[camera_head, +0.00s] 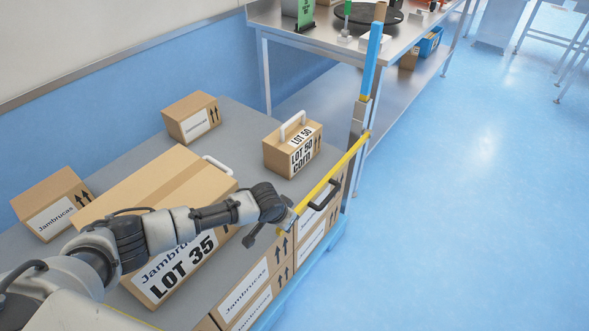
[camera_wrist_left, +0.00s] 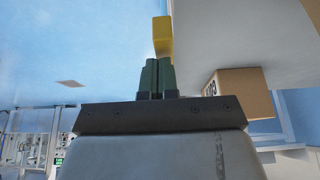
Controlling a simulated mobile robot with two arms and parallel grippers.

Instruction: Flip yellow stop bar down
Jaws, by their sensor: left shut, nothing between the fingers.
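The yellow stop bar (camera_head: 335,174) runs along the right side of the grey surface, from an upright post (camera_head: 358,125) down toward my left gripper. A black handle sits beside it. My left gripper (camera_head: 288,220) is at the near visible end of the bar. In the left wrist view, the two dark green fingers (camera_wrist_left: 157,76) are shut together with nothing between them. The yellow bar (camera_wrist_left: 162,37) shows right behind their tips. I cannot tell whether they touch it. My right gripper is not in view.
A large LOT 35 box (camera_head: 150,181) lies under my left arm. A LOT 50 box (camera_head: 290,150) with a white handle stands near the post. Two Jambrucas boxes (camera_head: 192,112) (camera_head: 45,192) stand farther left. A metal table (camera_head: 330,35) is behind. Blue floor at right is clear.

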